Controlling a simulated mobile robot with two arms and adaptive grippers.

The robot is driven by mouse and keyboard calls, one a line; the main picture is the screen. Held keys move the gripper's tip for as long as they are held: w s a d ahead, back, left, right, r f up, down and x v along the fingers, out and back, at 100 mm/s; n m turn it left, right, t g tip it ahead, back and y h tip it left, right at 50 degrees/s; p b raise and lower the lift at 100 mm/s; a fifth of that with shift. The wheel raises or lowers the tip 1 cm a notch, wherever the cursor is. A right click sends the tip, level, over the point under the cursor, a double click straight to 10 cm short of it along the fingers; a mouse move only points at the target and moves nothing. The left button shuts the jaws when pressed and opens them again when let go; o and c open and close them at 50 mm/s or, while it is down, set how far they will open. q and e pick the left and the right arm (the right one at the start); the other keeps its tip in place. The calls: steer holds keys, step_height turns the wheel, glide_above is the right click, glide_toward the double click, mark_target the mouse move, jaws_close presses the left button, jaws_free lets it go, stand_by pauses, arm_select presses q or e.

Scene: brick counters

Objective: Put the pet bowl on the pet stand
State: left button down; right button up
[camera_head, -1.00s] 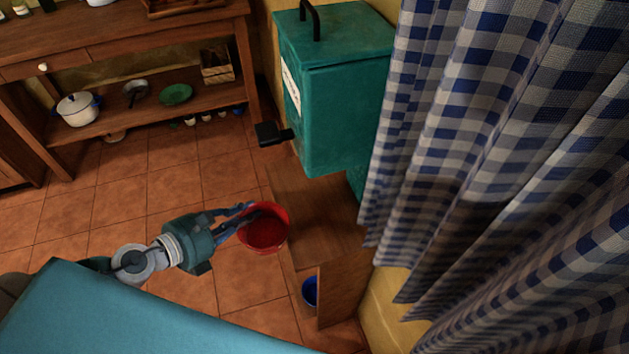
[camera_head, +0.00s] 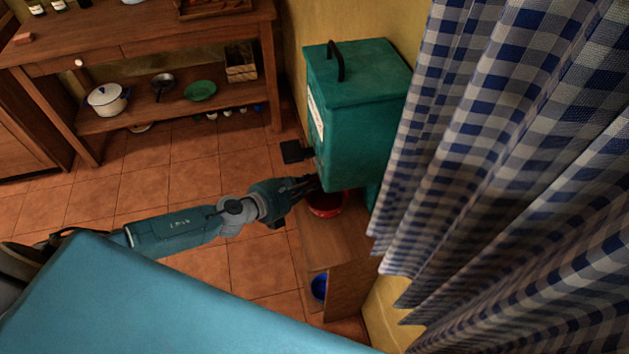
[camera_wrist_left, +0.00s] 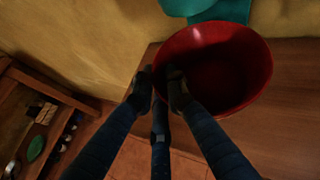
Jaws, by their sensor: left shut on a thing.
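The red pet bowl (camera_head: 326,207) is over the top of the wooden pet stand (camera_head: 335,243), just below the front of the teal bin. In the left wrist view the bowl (camera_wrist_left: 232,58) looks upright, and the stand's top (camera_wrist_left: 292,110) lies beneath it. I cannot tell whether it touches the top. My left gripper (camera_head: 312,186) is shut on the bowl's near rim; its fingers (camera_wrist_left: 160,88) show at the rim in the wrist view. A blue bowl (camera_head: 319,288) sits in the stand's lower opening. My right gripper is not in view.
The teal bin (camera_head: 365,125) with a black handle and pedal stands close behind the bowl. A checked curtain (camera_head: 480,150) hangs at the right. A wooden shelf table (camera_head: 150,45) stands at the back left. Tiled floor (camera_head: 190,190) is clear.

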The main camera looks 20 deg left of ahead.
arm_select(q)
steer(key=shift+w+d+r, duration=0.1)
steer(key=shift+w+d, duration=0.2)
steer(key=shift+w, duration=0.25)
steer(key=shift+w+f, duration=0.1)
steer(key=shift+f, duration=0.1)
step_height(320, 180, down, 3)
steer(key=shift+f+b, duration=0.15)
steer(key=shift+b, duration=0.7)
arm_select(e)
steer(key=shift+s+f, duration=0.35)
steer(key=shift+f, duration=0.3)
arm_select(q)
steer(key=c, duration=1.7)
jaws_free()
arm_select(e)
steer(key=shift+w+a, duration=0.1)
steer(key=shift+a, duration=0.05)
